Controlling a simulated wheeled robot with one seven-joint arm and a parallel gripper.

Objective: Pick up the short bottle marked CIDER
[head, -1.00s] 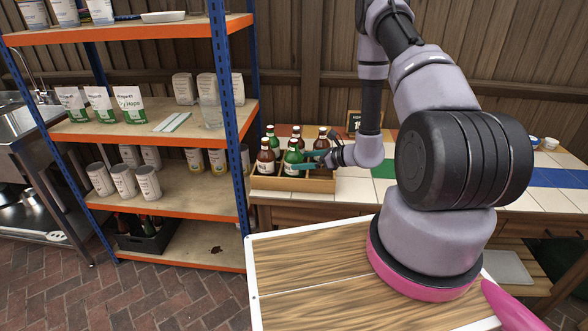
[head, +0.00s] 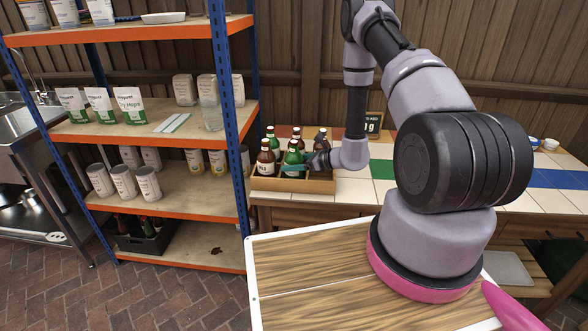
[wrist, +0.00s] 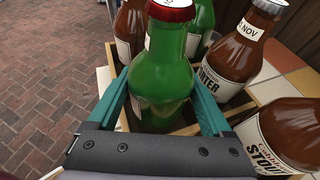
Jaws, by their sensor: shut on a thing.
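A green bottle (head: 293,157) with a white label stands in a wooden crate (head: 290,184) on the tiled counter. In the wrist view the green bottle (wrist: 160,70) has a red cap and sits between my teal fingers. My gripper (wrist: 160,108) is shut on its body, one finger on each side. The writing on its label cannot be read, so I cannot tell if it says CIDER. In the head view my gripper (head: 308,162) reaches in from the right. Its fingers are hard to make out there.
A brown PORTER bottle (wrist: 235,60) and a brown STOUT bottle (wrist: 285,135) stand close on the right in the wrist view. Another brown bottle (wrist: 130,30) and a green one are behind. The blue-posted shelf (head: 150,125) stands left of the crate. Counter tiles to the right are clear.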

